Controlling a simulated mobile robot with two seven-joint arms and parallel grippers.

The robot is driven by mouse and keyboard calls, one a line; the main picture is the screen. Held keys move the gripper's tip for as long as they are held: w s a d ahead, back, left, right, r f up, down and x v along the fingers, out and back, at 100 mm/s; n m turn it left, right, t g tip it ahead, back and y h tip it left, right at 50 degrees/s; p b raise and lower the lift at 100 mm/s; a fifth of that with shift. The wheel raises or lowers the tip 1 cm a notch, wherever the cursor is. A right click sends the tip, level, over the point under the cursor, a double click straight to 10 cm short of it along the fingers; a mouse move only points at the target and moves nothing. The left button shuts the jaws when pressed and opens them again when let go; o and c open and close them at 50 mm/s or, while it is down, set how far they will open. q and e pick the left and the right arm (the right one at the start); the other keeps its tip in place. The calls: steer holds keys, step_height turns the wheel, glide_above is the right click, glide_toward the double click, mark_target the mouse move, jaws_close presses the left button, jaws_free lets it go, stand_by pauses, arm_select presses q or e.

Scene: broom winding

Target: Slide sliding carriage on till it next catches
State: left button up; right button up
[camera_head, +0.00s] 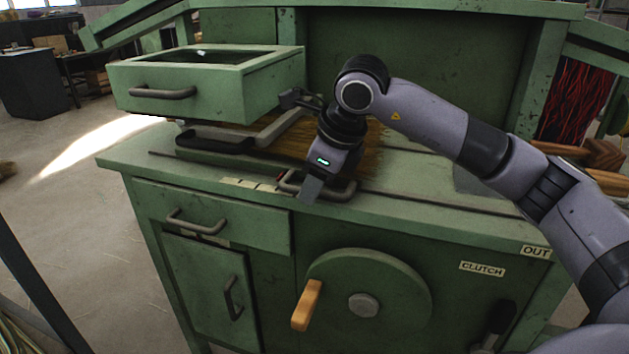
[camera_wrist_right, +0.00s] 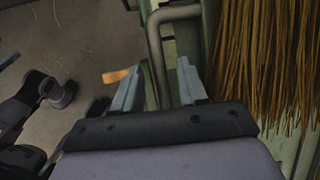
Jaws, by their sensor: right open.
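The sliding carriage's dark metal loop handle (camera_head: 340,193) stands at the front edge of the green bench top, below a bundle of straw bristles (camera_head: 371,160). My right gripper (camera_head: 308,188) is at this handle, with one finger showing in front of it. In the right wrist view, my right gripper (camera_wrist_right: 158,82) is open and the loop handle (camera_wrist_right: 155,40) runs between its spread fingers. The straw (camera_wrist_right: 265,60) hangs to the right of the fingers. My wrist hides most of the carriage body in the head view. My left gripper is not in view.
A green drawer box (camera_head: 180,85) juts out at the upper left, close to my right wrist. A slotted rail (camera_head: 440,202) runs along the bench top. Below are a handwheel (camera_head: 395,285) with a wooden knob (camera_head: 306,305) and a CLUTCH label (camera_head: 482,269).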

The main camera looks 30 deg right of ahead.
steer(key=v, duration=0.6)
steer(key=shift+s+r, duration=0.2)
steer(key=shift+r, duration=0.25)
